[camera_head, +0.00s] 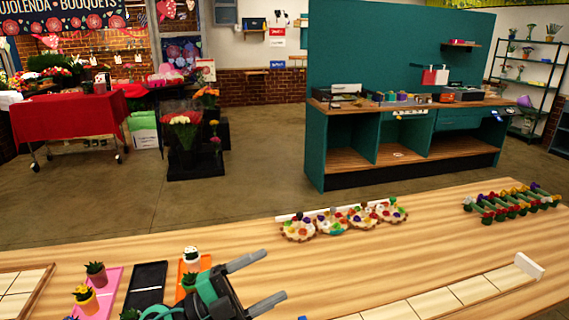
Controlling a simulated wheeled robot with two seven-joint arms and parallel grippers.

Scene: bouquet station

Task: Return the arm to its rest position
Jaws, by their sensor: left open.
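My left gripper (272,275) is low in the view, left of centre, over the near part of the wooden table (400,262). Its two grey fingers point right and stand apart, with nothing between them. Its green and black body hides part of an orange tray (182,268) and a small potted plant (189,281). My right gripper does not show.
Left on the table are a pink tray (108,290) with potted plants, a black tray (148,282) and a tiled wooden tray (22,290). Round flower bunches (333,222) and a flower rack (512,204) stand farther back. The table's middle is clear.

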